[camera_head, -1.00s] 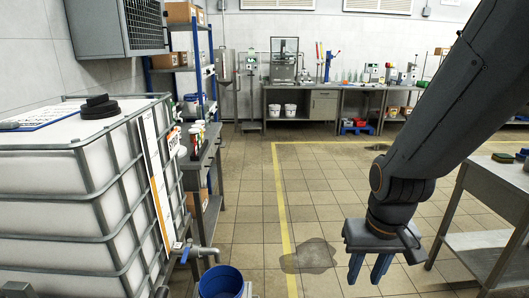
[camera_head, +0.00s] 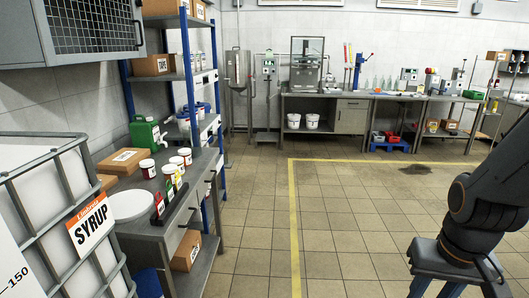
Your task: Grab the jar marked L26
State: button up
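Several small white jars with dark red lids stand on the grey bench (camera_head: 150,232) at the left. One jar (camera_head: 148,170) is on its left part, and a group of jars (camera_head: 185,156) stands further right. Their markings are too small to read, so I cannot tell which is L26. My gripper (camera_head: 438,288) is at the lower right, pointing down, far from the jars. Its blue fingers are apart with nothing visible between them; the tips are cut off by the frame's lower edge.
A green canister (camera_head: 145,134), cardboard box (camera_head: 122,161) and white round dish (camera_head: 129,205) share the bench. A caged tank with a SYRUP sign (camera_head: 90,224) stands at the near left. A blue-post shelf (camera_head: 128,95) rises behind. The tiled floor (camera_head: 265,210) is clear in the middle.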

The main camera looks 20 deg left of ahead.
aim_at(185, 153)
jog(key=u, duration=0.1)
jog(key=i, duration=1.75)
jog(key=u, duration=0.8)
jog(key=i, duration=1.2)
jog(key=u, duration=1.7)
jog(key=i, duration=0.9)
jog(key=u, duration=0.45)
